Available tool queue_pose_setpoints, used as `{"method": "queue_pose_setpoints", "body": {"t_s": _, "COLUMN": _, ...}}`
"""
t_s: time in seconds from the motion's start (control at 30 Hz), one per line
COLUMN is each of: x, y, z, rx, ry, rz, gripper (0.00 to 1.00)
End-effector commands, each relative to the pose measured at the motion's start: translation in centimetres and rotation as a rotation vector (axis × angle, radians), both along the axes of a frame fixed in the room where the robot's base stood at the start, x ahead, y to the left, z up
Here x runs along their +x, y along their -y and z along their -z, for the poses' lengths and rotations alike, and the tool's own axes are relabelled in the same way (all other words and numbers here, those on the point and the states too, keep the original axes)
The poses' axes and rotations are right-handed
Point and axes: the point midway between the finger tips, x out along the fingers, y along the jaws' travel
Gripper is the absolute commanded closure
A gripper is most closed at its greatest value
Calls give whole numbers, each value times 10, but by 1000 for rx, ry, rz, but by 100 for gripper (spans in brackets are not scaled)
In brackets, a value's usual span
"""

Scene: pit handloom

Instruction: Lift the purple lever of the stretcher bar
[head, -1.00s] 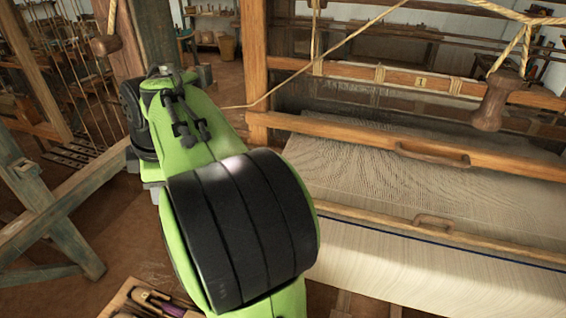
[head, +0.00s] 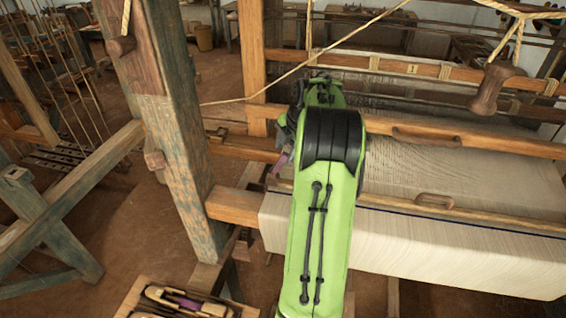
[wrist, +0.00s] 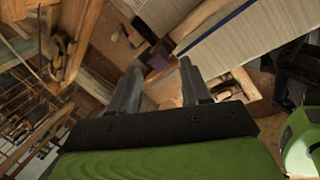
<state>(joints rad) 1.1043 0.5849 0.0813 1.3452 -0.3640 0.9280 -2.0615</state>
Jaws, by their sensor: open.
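The purple lever (head: 280,162) of the stretcher bar shows at the left edge of the cloth in the head view, just left of my green arm. In the wrist view a small purple block (wrist: 158,59), which appears to be this lever, lies beyond and between the fingertips. My gripper (wrist: 160,68) is open, with its two grey fingers apart and nothing seen held. I cannot tell whether the fingers touch the lever. In the head view my arm hides the gripper and most of the stretcher bar.
The woven cloth (head: 420,250) slopes over the front beam at right. A thick wooden post (head: 180,150) stands left of my arm. A tray (head: 133,300) with shuttles, one with purple thread, is at the bottom. A wooden handle (head: 497,88) hangs on a rope at upper right.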

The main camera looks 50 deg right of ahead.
Motion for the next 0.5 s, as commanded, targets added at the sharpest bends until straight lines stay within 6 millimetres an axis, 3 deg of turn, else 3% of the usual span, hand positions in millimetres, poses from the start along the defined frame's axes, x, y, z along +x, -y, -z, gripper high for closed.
{"method": "queue_pose_setpoints", "body": {"t_s": 0.2, "x": 17, "y": 3, "z": 47, "rx": 3, "ry": -1, "rz": -1, "gripper": 53}}
{"method": "queue_pose_setpoints", "body": {"t_s": 0.5, "x": 25, "y": 5, "z": 65, "rx": -1, "ry": 0, "rz": 1, "gripper": 53}}
